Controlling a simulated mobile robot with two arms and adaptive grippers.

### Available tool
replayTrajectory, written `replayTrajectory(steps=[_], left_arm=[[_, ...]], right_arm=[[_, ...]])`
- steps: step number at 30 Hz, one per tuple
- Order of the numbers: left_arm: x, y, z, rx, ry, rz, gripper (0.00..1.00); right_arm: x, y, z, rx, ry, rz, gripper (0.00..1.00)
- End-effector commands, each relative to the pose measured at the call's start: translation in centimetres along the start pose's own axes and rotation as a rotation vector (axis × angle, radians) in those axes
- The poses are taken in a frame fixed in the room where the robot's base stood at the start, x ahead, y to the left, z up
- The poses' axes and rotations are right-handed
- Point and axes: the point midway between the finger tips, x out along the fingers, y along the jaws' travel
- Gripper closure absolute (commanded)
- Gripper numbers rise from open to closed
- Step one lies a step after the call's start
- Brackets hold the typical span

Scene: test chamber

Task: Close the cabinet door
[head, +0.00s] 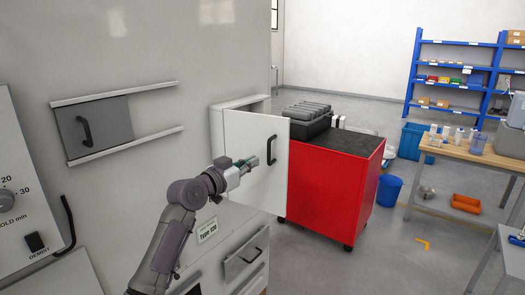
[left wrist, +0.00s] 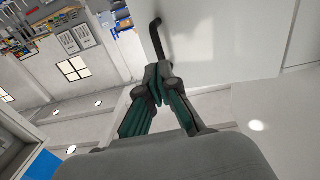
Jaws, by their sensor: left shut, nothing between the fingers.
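The cabinet door (head: 247,185) is a white panel with a dark bar handle (head: 271,150) near its right edge. It stands open, swung out from the white cabinet frame (head: 236,103) in the grey wall unit. My left gripper (head: 256,161) is shut and empty, in front of the door, just left of the handle. In the left wrist view the shut fingertips (left wrist: 160,72) are close to the handle (left wrist: 158,37) and the door face (left wrist: 220,38). I cannot tell whether they touch. My right gripper is in neither view.
A red wheeled cart (head: 335,195) with a black case (head: 306,120) stands right behind the door. A sliding panel (head: 95,128) and a lower drawer (head: 243,258) are on the wall unit. A blue bin (head: 390,190) and a wooden table (head: 470,155) are at right. Front-right floor is mostly clear.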

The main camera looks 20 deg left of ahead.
Motion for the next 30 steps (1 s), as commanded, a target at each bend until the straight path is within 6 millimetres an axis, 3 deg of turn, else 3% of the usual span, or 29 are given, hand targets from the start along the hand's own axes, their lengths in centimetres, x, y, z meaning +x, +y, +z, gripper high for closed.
replayTrajectory(steps=[3, 10, 30], left_arm=[[2.2, 0.1, -0.4, -0.003, -0.002, 0.001, 1.00], [4.5, 0.0, -0.1, -0.001, -0.002, -0.001, 1.00], [5.7, 0.1, 0.3, 0.001, 0.000, -0.015, 1.00]], right_arm=[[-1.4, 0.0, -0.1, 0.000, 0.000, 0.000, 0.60], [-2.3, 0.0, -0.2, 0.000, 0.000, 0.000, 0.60], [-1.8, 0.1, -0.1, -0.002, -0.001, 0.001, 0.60]])
